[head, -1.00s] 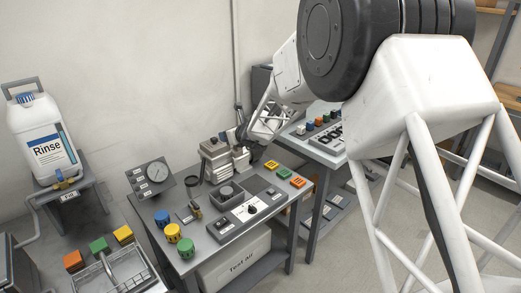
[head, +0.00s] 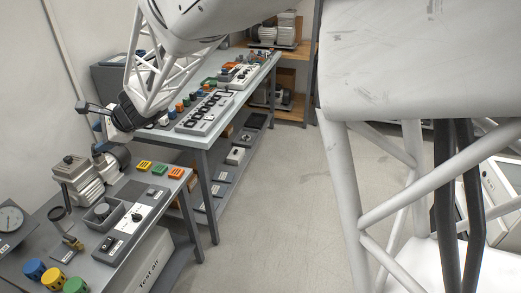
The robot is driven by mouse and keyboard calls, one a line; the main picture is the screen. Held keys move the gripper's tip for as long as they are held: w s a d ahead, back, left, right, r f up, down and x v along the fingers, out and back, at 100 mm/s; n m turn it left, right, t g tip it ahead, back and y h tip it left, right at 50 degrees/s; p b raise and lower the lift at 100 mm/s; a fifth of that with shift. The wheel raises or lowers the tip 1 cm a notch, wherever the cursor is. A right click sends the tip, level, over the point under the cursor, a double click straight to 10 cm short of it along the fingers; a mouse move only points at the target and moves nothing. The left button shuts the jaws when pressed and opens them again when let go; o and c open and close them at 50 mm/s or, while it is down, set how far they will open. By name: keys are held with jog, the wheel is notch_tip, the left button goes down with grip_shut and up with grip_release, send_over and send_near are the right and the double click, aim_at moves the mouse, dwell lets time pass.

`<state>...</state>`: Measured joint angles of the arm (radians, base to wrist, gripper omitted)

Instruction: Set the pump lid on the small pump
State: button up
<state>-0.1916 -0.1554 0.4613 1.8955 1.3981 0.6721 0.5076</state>
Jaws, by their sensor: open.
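A grey finned pump (head: 88,187) with a dark round motor stands at the back of the near bench. A flat grey block with a small knob, which looks like the pump lid (head: 69,163), sits on top of its left part; I cannot tell for sure that this is the lid. My gripper (head: 92,117) is open and appears empty, above and behind the pump, apart from the lid block. The black wrist and white truss arm reach in from the top. The fingertips are small and partly unclear.
The near bench also holds a grey tray with a round part (head: 103,211), a switch panel (head: 137,216), a gauge (head: 10,218), and coloured caps and blocks. A second bench (head: 204,137) with a button panel stands behind. Other pumps (head: 277,36) stand at the far back. The floor between is clear.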

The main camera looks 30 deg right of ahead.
jog(key=s+d+n+g+h, duration=0.1)
jog(key=s+d+n+h, duration=0.2)
jog(key=s, duration=1)
jog(key=s+d+n+g+h, duration=0.1)
jog(key=s+d+n+h, duration=0.2)
jog(key=s+d+n, duration=0.4)
jog(key=s+d+n+g+h, duration=0.1)
jog(key=s+d+n+h, duration=0.2)
jog(key=s+d, duration=1.2)
jog(key=s+n, duration=0.2)
jog(key=s, duration=0.3)
jog(key=shift+n+h, duration=0.3)
jog(key=shift+h, duration=0.1)
